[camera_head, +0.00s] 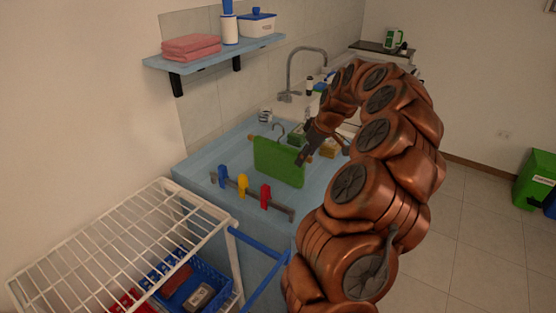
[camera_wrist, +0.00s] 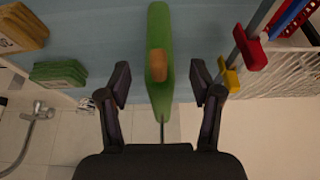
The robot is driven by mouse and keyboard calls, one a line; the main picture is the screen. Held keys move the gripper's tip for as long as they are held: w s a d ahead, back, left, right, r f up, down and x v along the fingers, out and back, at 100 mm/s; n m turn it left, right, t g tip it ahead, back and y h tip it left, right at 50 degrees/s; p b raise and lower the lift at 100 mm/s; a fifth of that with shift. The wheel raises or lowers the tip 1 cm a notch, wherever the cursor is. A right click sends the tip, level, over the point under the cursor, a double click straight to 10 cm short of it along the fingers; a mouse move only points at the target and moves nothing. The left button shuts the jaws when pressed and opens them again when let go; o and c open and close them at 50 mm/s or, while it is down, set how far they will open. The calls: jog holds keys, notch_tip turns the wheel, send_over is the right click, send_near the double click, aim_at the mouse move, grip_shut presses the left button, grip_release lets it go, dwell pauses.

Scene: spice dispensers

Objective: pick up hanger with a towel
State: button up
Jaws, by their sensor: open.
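The green towel (camera_head: 278,164) hangs on a hanger above the blue counter, with the thin hook (camera_head: 279,130) sticking up at its top. In the wrist view the towel (camera_wrist: 158,22) is seen edge-on, with a brown-orange hanger part (camera_wrist: 159,67) and a thin metal rod below it. My gripper (camera_head: 302,160) is at the right side of the towel in the head view. In the wrist view my gripper (camera_wrist: 160,84) is open, one finger on each side of the hanger, with gaps on both sides.
A rail with blue, yellow (camera_head: 243,185) and red (camera_head: 266,196) clips stands in front of the towel. A white wire rack (camera_head: 120,240) is at the lower left. A faucet (camera_head: 292,75) and small items stand behind. A wall shelf (camera_head: 215,53) is above.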

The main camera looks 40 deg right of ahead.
jog(key=p+x, duration=0.2)
jog(key=x, duration=0.3)
jog(key=shift+w+r, duration=0.1)
grip_shut()
dwell(0.4)
